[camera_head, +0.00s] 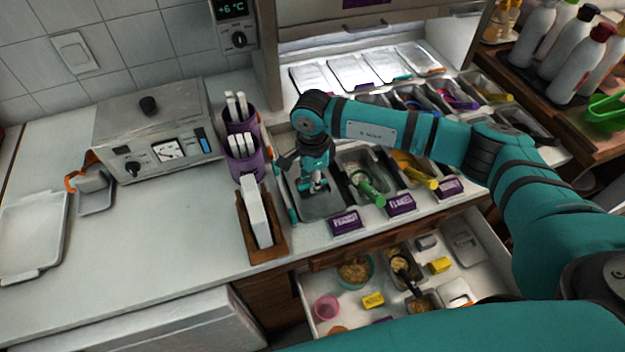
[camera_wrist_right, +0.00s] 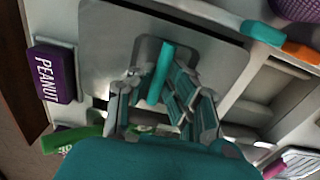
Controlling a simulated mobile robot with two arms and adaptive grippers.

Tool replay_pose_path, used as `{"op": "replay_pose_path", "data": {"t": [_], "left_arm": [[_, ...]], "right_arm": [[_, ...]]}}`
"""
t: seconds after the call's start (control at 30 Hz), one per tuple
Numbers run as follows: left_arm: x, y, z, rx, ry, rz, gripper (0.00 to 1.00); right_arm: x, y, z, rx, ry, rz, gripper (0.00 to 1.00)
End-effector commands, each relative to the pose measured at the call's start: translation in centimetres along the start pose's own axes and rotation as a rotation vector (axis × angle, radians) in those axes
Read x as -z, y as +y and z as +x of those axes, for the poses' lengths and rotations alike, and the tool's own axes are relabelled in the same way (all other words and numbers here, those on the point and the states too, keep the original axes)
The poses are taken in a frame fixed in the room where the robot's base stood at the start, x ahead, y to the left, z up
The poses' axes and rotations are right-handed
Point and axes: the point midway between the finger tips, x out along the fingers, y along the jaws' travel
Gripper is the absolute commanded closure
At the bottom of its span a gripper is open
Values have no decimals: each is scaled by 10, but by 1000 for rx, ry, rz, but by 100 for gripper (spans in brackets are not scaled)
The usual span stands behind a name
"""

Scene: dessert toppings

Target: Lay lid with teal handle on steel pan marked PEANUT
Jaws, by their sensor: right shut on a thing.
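My right gripper (camera_head: 316,187) is above the front left pan of the counter row and is shut on the teal handle (camera_wrist_right: 161,72) of a grey lid (camera_head: 322,206). The lid (camera_wrist_right: 110,45) appears as a flat plate with a recess around the handle. It covers much of the opening beside the purple PEANUT label (camera_wrist_right: 55,73), which also shows in the head view (camera_head: 345,221). The steel pan beneath is mostly hidden. I cannot tell whether the lid touches its rim. My left gripper is not in view.
An open pan with a green-handled tool (camera_head: 367,187) stands just right, then one with a yellow-handled tool (camera_head: 415,170). Purple holders (camera_head: 243,160) and a wooden stand (camera_head: 262,243) are at left. An open drawer (camera_head: 400,285) lies below. The left counter has clear room.

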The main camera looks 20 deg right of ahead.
Motion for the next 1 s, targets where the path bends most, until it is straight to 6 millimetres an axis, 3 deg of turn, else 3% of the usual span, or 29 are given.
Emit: {"op": "replay_pose_path", "data": {"t": [0.4, 0.43, 0.63, 0.8, 0.93, 1.0], "left_arm": [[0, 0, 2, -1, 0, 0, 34], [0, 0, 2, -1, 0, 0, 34], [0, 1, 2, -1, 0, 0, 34], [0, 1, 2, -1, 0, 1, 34], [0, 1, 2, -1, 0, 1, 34], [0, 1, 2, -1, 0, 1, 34]], "right_arm": [[0, 0, 0, 1, 0, 0, 100], [0, 0, 0, 1, 0, 0, 85], [0, 0, 0, 1, 0, 0, 60], [0, 0, 0, 0, 0, 0, 60], [0, 0, 0, 0, 0, 0, 76], [0, 0, 0, 0, 0, 0, 79]]}}
